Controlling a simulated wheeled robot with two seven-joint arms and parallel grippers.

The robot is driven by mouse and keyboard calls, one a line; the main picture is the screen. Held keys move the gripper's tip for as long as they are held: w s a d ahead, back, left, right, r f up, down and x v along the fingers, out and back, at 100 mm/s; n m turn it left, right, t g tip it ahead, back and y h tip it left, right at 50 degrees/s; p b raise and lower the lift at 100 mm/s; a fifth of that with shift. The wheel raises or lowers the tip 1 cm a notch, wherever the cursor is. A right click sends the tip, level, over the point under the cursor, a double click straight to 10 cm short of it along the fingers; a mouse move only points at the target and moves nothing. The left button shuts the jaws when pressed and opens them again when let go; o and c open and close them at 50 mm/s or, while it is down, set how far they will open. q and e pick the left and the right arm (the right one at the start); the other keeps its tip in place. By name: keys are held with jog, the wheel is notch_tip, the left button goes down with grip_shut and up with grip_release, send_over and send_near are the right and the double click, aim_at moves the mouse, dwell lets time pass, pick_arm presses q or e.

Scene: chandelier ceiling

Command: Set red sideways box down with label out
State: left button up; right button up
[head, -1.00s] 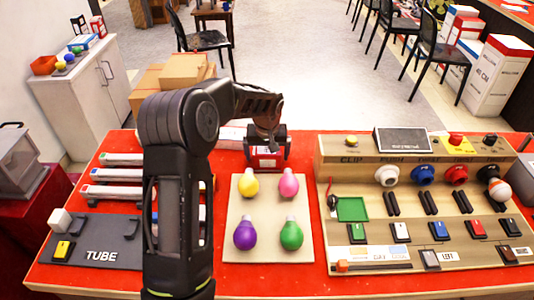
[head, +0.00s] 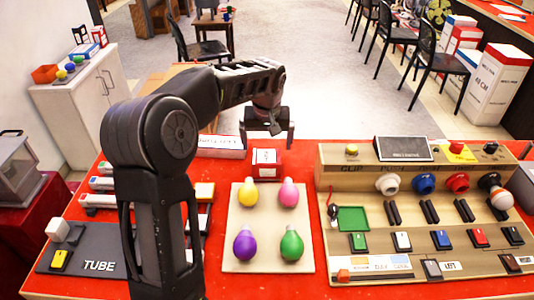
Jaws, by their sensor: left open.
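The red box (head: 267,165) stands on the red table behind the bulb board. A white label shows on its front side. A white box (head: 221,147) lies just to its left. My left gripper (head: 268,135) is above the red box, with its two fingers apart and nothing between them. A gap shows between the fingertips and the box top. My right gripper is not in view.
A board (head: 267,258) with yellow, pink, purple and green bulbs lies in front of the red box. A wooden panel (head: 330,240) with switches and sockets stands to the right. My left arm hides part of the tube rack (head: 100,262) area at left.

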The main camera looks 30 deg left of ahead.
pick_arm(q)
jog(key=shift+v, duration=0.8)
